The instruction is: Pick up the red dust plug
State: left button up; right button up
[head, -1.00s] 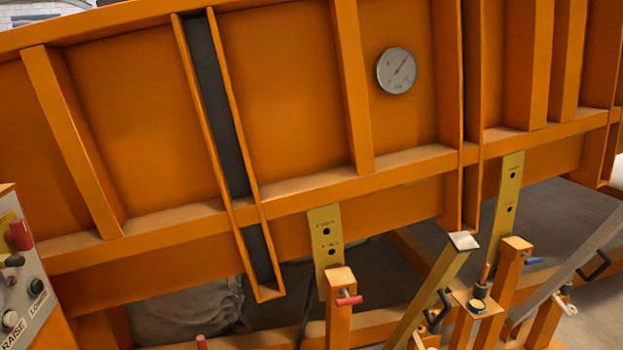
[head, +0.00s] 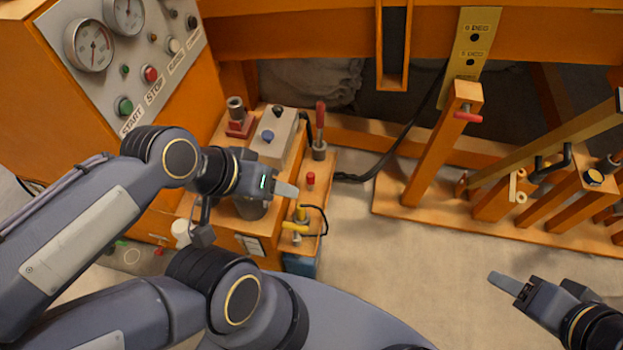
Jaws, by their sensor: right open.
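A small red cylinder (head: 311,180), which looks like the red dust plug, stands on an orange ledge right of the control console. My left gripper (head: 286,190) is just left of it in the picture, with a gap between them. Only one finger shows clearly, so its opening cannot be told. My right gripper (head: 505,284) is open at the lower right over the pale floor, far from the red plug. Nothing shows in it.
A red-handled lever (head: 320,122) stands behind the plug, and a yellow handle (head: 296,227) in front. A red-based fitting (head: 238,122) and a grey box (head: 272,138) are on the left. A black hose (head: 385,160) runs right. Orange posts (head: 443,145) stand at the right; the middle floor is clear.

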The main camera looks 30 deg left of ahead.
aim_at(310, 177)
jog(key=u, duration=1.2)
